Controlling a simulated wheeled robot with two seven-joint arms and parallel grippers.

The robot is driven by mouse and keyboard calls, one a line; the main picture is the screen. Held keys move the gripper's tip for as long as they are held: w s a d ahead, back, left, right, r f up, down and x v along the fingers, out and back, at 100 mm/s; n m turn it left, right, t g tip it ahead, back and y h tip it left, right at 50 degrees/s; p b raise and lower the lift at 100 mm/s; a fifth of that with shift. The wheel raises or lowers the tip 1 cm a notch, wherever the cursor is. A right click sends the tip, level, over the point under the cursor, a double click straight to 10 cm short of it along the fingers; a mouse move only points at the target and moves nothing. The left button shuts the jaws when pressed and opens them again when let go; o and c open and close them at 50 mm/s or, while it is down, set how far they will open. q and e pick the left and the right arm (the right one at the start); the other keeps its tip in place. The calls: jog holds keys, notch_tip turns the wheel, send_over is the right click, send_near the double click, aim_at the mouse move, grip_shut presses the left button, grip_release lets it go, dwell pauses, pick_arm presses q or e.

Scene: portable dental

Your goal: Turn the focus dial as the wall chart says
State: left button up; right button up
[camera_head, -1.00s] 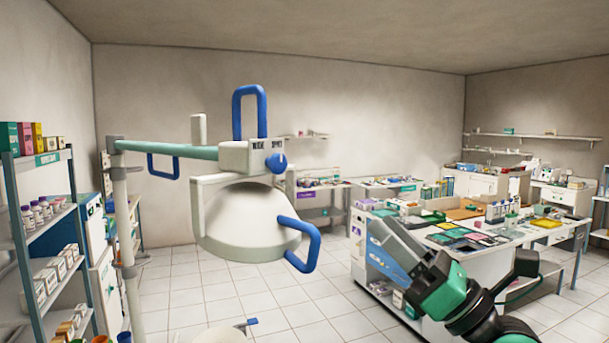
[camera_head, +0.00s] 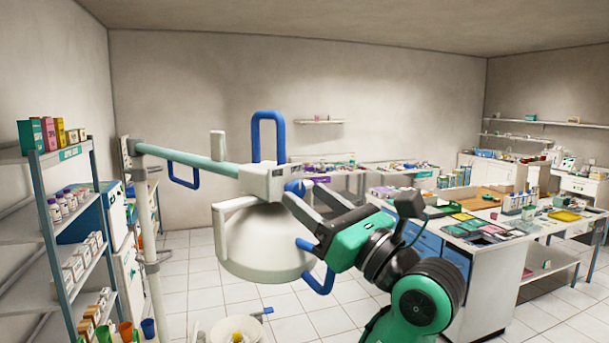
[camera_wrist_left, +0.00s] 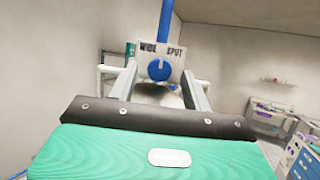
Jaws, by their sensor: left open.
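The blue focus dial (camera_head: 296,187) sits on the front of the white lamp housing (camera_head: 256,182), partly hidden by my left gripper (camera_head: 291,193) in the head view. In the left wrist view the round dial (camera_wrist_left: 157,72) shows whole, with a short mark near its top, below the words WIDE at left and SPOT at right. My left gripper is open and empty. Its two fingers point at the housing, one either side of the dial in that view; I cannot tell whether they touch it. My right gripper is not in view. I cannot make out a readable wall chart.
The white lamp dome (camera_head: 255,250) hangs below the housing, with blue handles above (camera_head: 268,120) and below. A teal arm (camera_head: 185,157) joins it to a post at left. A shelf rack (camera_head: 66,235) stands left; a cluttered counter (camera_head: 490,262) stands right.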

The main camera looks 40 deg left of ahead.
pick_arm(q)
jog(key=shift+p+x, duration=0.35)
jog(key=shift+x, duration=0.75)
jog(key=shift+f, duration=0.1)
jog(key=shift+d, duration=0.1)
jog(key=c, duration=0.9)
jog(key=shift+f+n+b, duration=0.15)
jog(key=shift+n+b, duration=0.15)
jog(key=shift+b, duration=0.35)
jog(key=shift+c, duration=0.2)
jog(key=n+g+b, duration=0.2)
jog(key=n+b, duration=0.2)
jog(key=b, duration=0.1)
jog(key=n+g+h+b, duration=0.1)
jog(key=n+g+b, duration=0.1)
jog(key=n+b, duration=0.2)
jog(key=shift+b, duration=1.05)
jog(key=shift+w+r+n+g+h+b, duration=0.15)
jog(key=shift+n+g+h+b, duration=0.45)
jog(key=shift+n+b, duration=0.7)
jog(key=shift+r, duration=0.1)
